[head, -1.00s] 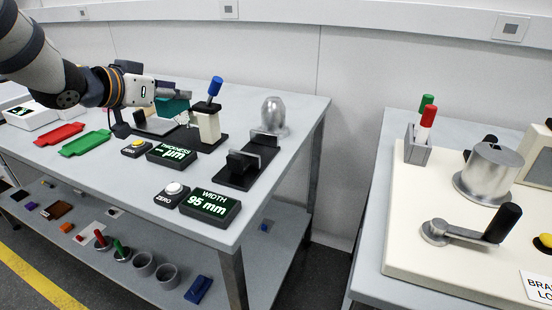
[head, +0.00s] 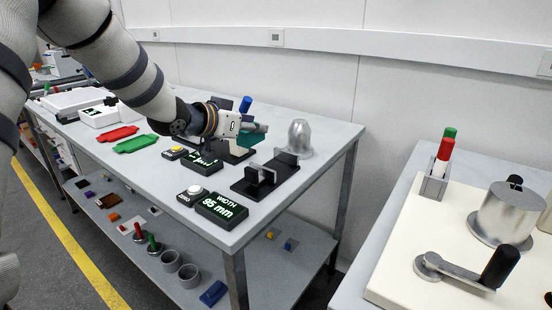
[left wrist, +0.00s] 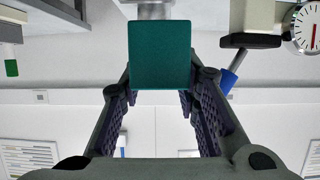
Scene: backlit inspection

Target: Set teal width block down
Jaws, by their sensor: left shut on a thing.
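My left gripper (head: 254,128) is shut on the teal width block (left wrist: 160,55), which fills the middle of the left wrist view between the fingers. In the head view only a small teal part shows by the fingers. The gripper is in the air above the table, just beyond the width gauge (head: 264,179) in the picture. That gauge is a black base with upright jaws. Its display (head: 221,208) reads WIDTH 95 mm. I cannot tell the block's exact height. My right gripper is not in view.
A silver bell-shaped weight (head: 300,139) stands behind the gauge. The white zero button (head: 194,193) is beside the display. The thickness gauge is partly hidden by my arm.

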